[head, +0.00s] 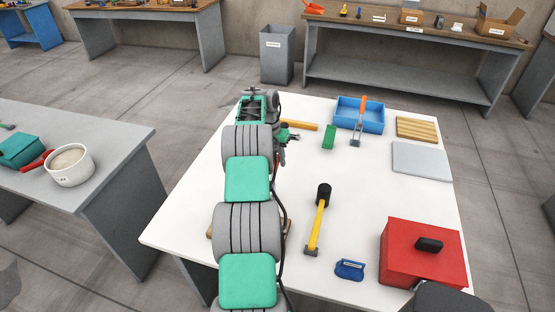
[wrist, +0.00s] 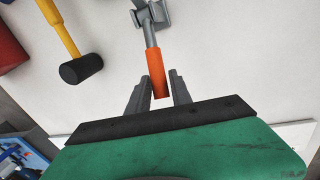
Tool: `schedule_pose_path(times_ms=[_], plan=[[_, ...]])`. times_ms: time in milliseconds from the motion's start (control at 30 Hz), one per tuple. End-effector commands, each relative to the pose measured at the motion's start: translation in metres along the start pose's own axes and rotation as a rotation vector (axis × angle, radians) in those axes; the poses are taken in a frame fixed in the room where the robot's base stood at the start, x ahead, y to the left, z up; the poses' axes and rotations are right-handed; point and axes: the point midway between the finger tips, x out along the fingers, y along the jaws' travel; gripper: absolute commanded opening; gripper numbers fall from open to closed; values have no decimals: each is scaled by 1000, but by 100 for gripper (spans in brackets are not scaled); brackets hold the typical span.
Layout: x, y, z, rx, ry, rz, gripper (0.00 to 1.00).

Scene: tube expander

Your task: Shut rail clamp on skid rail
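An orange-handled grey metal clamp part (wrist: 155,84) shows in the wrist view, its handle pointing down the picture. My gripper (wrist: 161,76) is open, with one grey finger on each side of the handle's end; the left finger looks very close to it, and I cannot tell if they touch. The grey body (wrist: 151,14) of the clamp is cut off at the top edge. In the head view my arm hides this clamp, and the rail cannot be made out. Another orange-handled grey tool (head: 363,106) stands by the blue tray in the head view.
A yellow-handled mallet (head: 319,220) lies right of my arm; it also shows in the wrist view (wrist: 81,69). The white table (head: 370,205) also holds a red box (head: 420,262), a blue tray (head: 345,118), a green block (head: 329,137) and a grey plate (head: 421,160).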

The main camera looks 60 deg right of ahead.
Motion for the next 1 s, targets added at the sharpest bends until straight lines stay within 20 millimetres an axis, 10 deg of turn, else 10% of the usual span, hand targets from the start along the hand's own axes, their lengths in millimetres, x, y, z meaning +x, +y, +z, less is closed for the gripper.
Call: schedule_pose_path(times_ms=[300, 1000], plan=[[0, 0, 0, -1, 0, 0, 0], [0, -1, 0, -1, 0, 0, 0]])
